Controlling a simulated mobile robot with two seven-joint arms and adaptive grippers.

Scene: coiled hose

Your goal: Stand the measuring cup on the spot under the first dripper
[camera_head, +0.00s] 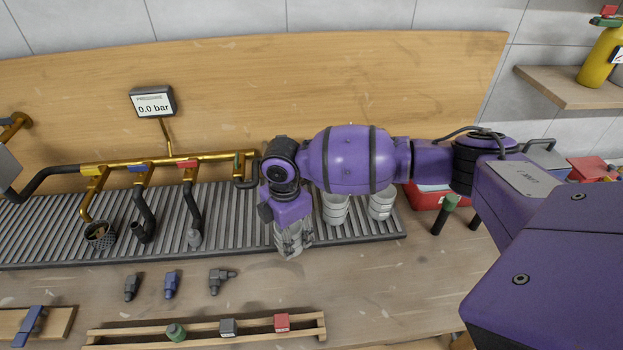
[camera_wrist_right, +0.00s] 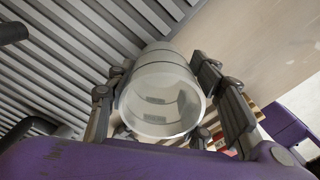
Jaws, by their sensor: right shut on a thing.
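The measuring cup (camera_head: 291,243) is a clear, whitish cup near the front edge of the ribbed drain tray. My right gripper (camera_head: 290,232) reaches down from above and is shut on it. In the right wrist view the cup (camera_wrist_right: 158,95) sits between the two dark fingers, its round mouth toward the camera. I cannot tell whether its base touches the tray. Several outlets hang from the brass manifold (camera_head: 215,156) to the left of the cup. One dark hose end (camera_head: 194,236) is the nearest low outlet on that side. No marked spot is clearly visible. My left gripper is not in view.
Two more white cups (camera_head: 335,209) (camera_head: 381,204) stand on the tray (camera_head: 240,225) right of my gripper. Several loose fittings (camera_head: 171,284) lie in front, with a wooden rack (camera_head: 255,333) nearer. A pressure display (camera_head: 152,102) stands behind. A red box (camera_head: 425,200) is at the right.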

